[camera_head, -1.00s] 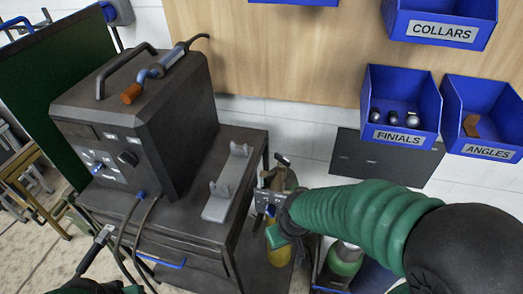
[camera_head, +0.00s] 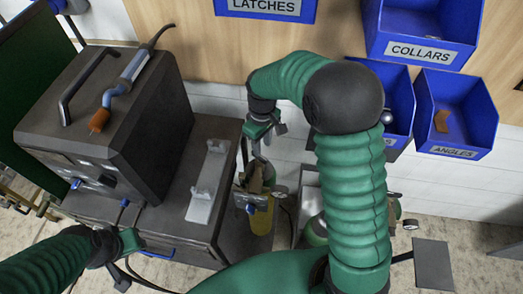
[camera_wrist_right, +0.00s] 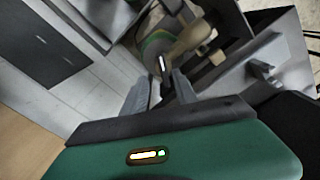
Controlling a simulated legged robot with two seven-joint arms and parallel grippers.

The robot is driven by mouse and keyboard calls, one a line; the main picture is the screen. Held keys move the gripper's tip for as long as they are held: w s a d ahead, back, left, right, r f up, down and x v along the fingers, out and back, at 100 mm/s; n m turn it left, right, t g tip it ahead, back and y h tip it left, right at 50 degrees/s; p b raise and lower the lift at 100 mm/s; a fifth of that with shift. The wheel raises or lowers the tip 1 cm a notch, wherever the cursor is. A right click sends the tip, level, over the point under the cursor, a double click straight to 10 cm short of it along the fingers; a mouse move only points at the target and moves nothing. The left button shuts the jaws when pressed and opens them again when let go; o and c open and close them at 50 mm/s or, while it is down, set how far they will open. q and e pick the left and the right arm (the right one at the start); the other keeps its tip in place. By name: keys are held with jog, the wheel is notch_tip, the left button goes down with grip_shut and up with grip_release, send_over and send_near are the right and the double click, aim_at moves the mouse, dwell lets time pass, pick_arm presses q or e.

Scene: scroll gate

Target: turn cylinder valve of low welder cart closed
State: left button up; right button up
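The low welder cart (camera_head: 165,222) stands at the left with a dark welder box on top. A gas cylinder (camera_head: 262,221) with a yellow body stands at its right side. The tan valve top (camera_head: 257,176) and regulator sit on the cylinder; the valve top also shows in the wrist view (camera_wrist_right: 185,38). My right gripper (camera_head: 259,152) points down just above the valve top. Its two fingers (camera_wrist_right: 160,85) are apart, with nothing clearly held between them. My left gripper (camera_head: 122,270) hangs low before the cart's front; its finger opening is unclear.
The welder box (camera_head: 115,125) carries a torch with an orange tip. A grey cradle (camera_head: 208,182) lies on the cart top. Blue bins (camera_head: 455,115) hang on the wall.

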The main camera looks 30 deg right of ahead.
aim_at(258, 160)
jog(key=f, duration=0.5)
jog(key=shift+w+a, duration=0.3)
jog(key=shift+w, duration=0.1)
jog(key=shift+s+a, duration=0.4)
jog(key=shift+s, duration=0.1)
jog(key=shift+w+d+f, duration=0.15)
jog(key=shift+w+d, duration=0.05)
jog(key=shift+c, duration=1.1)
jog(key=shift+w+d, duration=0.15)
jog(key=shift+d, duration=0.1)
jog(key=c, duration=0.5)
pick_arm(q)
jog(key=shift+w+a+r, duration=0.2)
jog(key=shift+a+r, duration=0.05)
jog(key=shift+a, duration=0.1)
pick_arm(e)
jog(key=shift+a, duration=0.1)
grip_shut()
pick_arm(q)
jog(key=shift+a, duration=0.1)
pick_arm(e)
jog(key=shift+a, duration=0.1)
